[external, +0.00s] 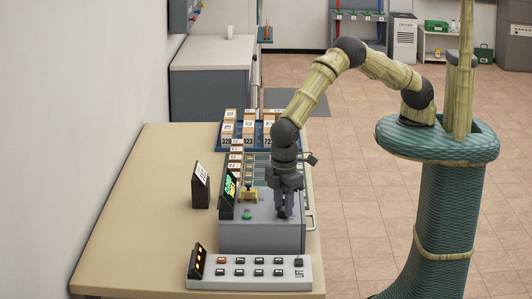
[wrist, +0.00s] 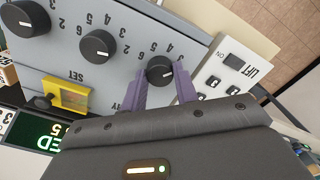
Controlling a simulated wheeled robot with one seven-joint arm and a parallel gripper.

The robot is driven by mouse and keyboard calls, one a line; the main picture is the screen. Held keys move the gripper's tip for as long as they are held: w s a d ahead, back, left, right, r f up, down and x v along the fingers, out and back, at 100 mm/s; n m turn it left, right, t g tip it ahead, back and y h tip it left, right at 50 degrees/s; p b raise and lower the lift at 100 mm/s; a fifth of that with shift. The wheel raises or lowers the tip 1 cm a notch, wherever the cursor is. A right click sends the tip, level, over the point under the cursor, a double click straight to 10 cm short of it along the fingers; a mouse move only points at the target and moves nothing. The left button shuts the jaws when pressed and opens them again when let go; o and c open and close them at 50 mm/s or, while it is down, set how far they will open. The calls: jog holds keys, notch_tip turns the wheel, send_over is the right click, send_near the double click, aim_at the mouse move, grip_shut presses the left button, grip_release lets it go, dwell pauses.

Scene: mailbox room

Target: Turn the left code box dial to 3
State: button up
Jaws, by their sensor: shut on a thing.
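The grey code box (external: 262,232) stands on the table, under my gripper. In the wrist view its top is upside down and carries three black dials in a slanted row, ringed by printed numbers. My gripper (wrist: 158,82) points down and is shut on the dial at the right of that row (wrist: 160,68), one finger on each side. The middle dial (wrist: 97,47) and the one at the picture's left edge (wrist: 25,18) are free. I cannot read which number the held dial points to. In the external view my gripper (external: 285,212) hides the dials.
A yellow SET part (wrist: 66,93) and a display with green letters (wrist: 40,138) adjoin the dials. A pale lift panel with buttons (external: 262,274) lies close on the near side. A blue tray of small boxes (external: 228,146) stands beyond. The table's left part is clear.

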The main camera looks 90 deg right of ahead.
aim_at(283, 208)
dwell(0.3)
jog(key=o, duration=1)
jog(key=shift+c, duration=0.2)
notch_tip(283, 208, up, 18)
jog(key=b, duration=0.3)
jog(key=shift+f, duration=0.25)
